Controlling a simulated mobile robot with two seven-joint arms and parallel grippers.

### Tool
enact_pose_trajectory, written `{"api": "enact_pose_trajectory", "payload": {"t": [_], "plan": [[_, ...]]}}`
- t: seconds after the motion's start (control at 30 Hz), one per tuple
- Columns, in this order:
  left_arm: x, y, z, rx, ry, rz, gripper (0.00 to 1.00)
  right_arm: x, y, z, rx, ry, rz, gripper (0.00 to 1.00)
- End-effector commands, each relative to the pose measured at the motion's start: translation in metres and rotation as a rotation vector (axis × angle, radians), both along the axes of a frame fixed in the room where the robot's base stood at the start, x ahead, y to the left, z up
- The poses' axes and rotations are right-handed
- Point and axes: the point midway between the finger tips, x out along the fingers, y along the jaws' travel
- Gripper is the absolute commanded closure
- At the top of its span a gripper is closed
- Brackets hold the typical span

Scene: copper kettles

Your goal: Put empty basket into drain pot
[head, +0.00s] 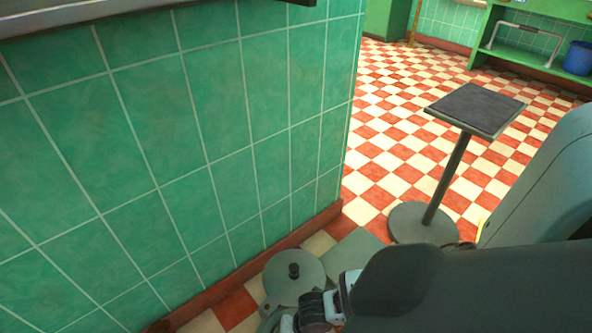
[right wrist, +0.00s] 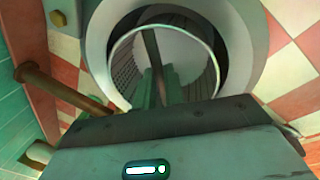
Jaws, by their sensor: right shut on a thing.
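In the right wrist view, the drain pot (right wrist: 97,50) is a round grey vessel with a wide pale rim and a dark inside. The basket (right wrist: 127,72), with perforated walls and a thin bright rim, lines up with the pot's opening. It looks empty; whether it hangs above or sits inside the pot I cannot tell. My right gripper (right wrist: 155,88) is shut on the basket, by a dark bar across it. In the head view, my right gripper (head: 318,308) is low at the bottom centre, partly covered by my arm. My left gripper is out of view.
A round grey lid (head: 293,277) with a black knob is beside my right gripper. A green tiled wall (head: 160,130) rises close on the left. A pedestal table (head: 475,107) stands on the checkered floor to the right. A blue bucket (head: 578,58) is far right.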

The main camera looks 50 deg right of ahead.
Motion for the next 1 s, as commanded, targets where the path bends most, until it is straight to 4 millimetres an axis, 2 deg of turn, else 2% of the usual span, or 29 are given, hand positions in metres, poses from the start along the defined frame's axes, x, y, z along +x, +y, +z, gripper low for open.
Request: {"api": "enact_pose_trajectory", "payload": {"t": [0.33, 0.77, 0.8, 0.93, 1.0], "plan": [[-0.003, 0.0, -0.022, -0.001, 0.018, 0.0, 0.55, 0.0, 0.001, -0.043, 0.0, 0.001, -0.001, 1.0], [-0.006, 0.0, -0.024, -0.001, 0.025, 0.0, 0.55, 0.0, 0.0, -0.047, 0.001, -0.001, 0.0, 1.0], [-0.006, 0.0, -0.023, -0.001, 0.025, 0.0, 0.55, 0.0, 0.0, -0.048, 0.0, 0.0, 0.0, 0.86], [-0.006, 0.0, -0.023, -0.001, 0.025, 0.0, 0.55, 0.0, 0.0, -0.047, 0.0, 0.0, 0.0, 0.69], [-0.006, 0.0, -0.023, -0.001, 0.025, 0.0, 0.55, 0.0, 0.0, -0.047, 0.0, 0.0, 0.0, 0.67]]}}
